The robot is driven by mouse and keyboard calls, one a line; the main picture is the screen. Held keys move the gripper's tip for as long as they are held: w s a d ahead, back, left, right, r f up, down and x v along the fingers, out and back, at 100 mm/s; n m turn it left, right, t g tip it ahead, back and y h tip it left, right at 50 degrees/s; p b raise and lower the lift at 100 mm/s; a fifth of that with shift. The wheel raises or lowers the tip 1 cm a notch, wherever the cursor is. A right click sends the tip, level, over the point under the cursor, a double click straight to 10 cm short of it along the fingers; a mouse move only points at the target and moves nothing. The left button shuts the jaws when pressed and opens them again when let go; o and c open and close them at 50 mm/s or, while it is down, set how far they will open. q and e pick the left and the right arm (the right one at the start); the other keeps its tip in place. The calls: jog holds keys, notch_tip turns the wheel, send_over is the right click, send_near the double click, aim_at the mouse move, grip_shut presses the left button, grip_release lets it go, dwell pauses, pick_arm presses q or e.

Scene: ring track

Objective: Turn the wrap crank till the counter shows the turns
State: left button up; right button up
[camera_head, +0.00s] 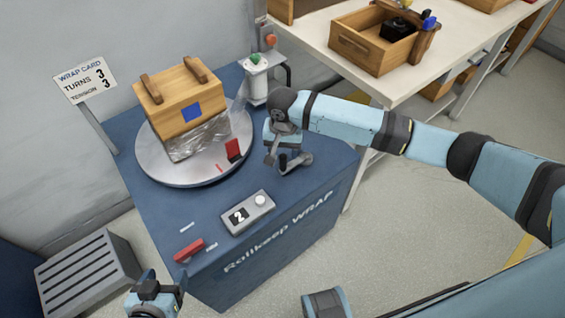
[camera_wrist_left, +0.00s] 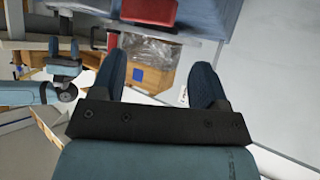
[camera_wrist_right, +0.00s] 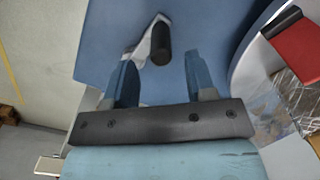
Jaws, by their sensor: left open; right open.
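The wrap crank (camera_head: 292,161) stands at the right of the blue wrap machine (camera_head: 205,275). Its grey arm and dark handle (camera_wrist_right: 161,43) show in the right wrist view. My right gripper (camera_head: 281,150) is at the crank; in its wrist view the open fingers (camera_wrist_right: 158,65) lie to either side of the handle's line, and whether they touch it I cannot tell. The counter (camera_head: 248,212) shows 2. The wrap card (camera_head: 86,81) reads turns 3, tension 3. My left gripper (camera_head: 158,287) is open and empty near the front left corner.
A wooden crate (camera_head: 178,98), its lower part film-wrapped, sits on the turntable (camera_head: 160,175). A red lever (camera_head: 188,250) is left of the counter. A white film roll (camera_head: 257,80) stands behind the crank. A slatted grey box (camera_head: 88,275) stands at left, a workbench (camera_head: 425,75) behind right.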

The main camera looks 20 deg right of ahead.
aim_at(283, 156)
notch_tip(283, 156, down, 6)
jog(key=shift+r+b, duration=0.25)
jog(key=shift+b, duration=0.2)
grip_shut()
